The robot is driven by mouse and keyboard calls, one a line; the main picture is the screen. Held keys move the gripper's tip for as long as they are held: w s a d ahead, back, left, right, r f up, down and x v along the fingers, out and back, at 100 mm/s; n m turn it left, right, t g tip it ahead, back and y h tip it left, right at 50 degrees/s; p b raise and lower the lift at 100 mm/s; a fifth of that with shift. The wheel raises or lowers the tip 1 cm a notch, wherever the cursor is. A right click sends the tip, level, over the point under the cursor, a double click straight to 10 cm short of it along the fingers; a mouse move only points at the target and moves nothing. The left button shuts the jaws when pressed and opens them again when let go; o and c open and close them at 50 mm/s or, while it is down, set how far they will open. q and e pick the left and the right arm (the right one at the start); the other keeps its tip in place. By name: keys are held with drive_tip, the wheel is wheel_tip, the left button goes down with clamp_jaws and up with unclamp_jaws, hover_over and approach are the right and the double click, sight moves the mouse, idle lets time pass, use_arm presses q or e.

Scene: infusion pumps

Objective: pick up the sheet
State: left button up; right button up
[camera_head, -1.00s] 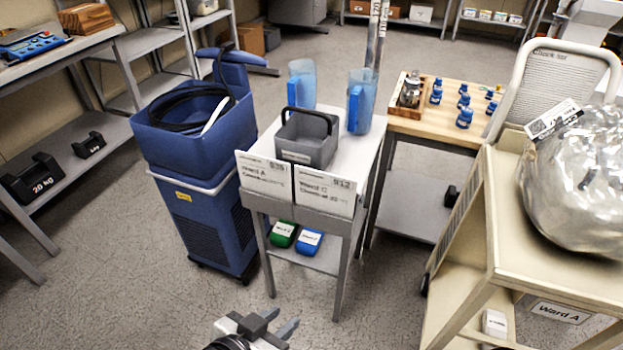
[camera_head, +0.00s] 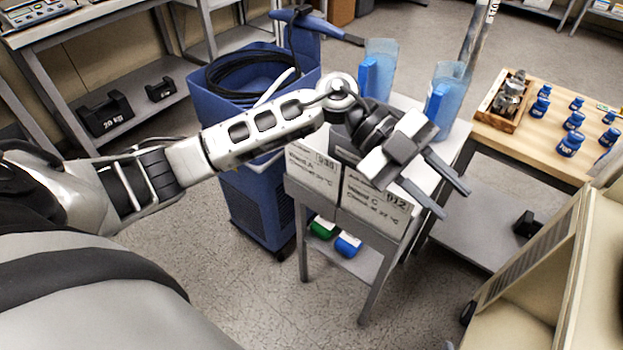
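Two white printed sheets hang side by side at the front edge of a small grey table (camera_head: 407,100). The left sheet (camera_head: 312,180) reads Ward A and the right sheet (camera_head: 372,207) reads Ward C. My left gripper (camera_head: 455,202) is open, with its two fingers apart and nothing between them. It is in front of the table, just right of the Ward C sheet, and its body covers that sheet's upper part. Whether it touches a sheet cannot be told. My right gripper is not in view.
Two blue jugs (camera_head: 446,95) stand on the table behind my gripper. A blue wheeled unit (camera_head: 250,205) with a black hose is left of it. A wooden-topped table (camera_head: 500,125) with blue bottles and a cream cart (camera_head: 545,270) are on the right.

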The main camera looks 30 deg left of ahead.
use_arm(q)
drive_tip(key=w+a+n+t+y, duration=0.1)
drive_tip(key=w+a+n+y, duration=0.3)
drive_tip(key=a+y, duration=0.6)
drive_tip(key=n+t+y, duration=0.1)
drive_tip(key=n+y, duration=0.3)
approach(311, 148)
wheel_tip(311, 148, down, 3)
drive_tip(key=shift+f+b, duration=0.2)
drive_tip(key=shift+b, duration=0.15)
drive_tip(key=shift+d+f, duration=0.1)
drive_tip(key=shift+f, duration=3)
clamp_jaws()
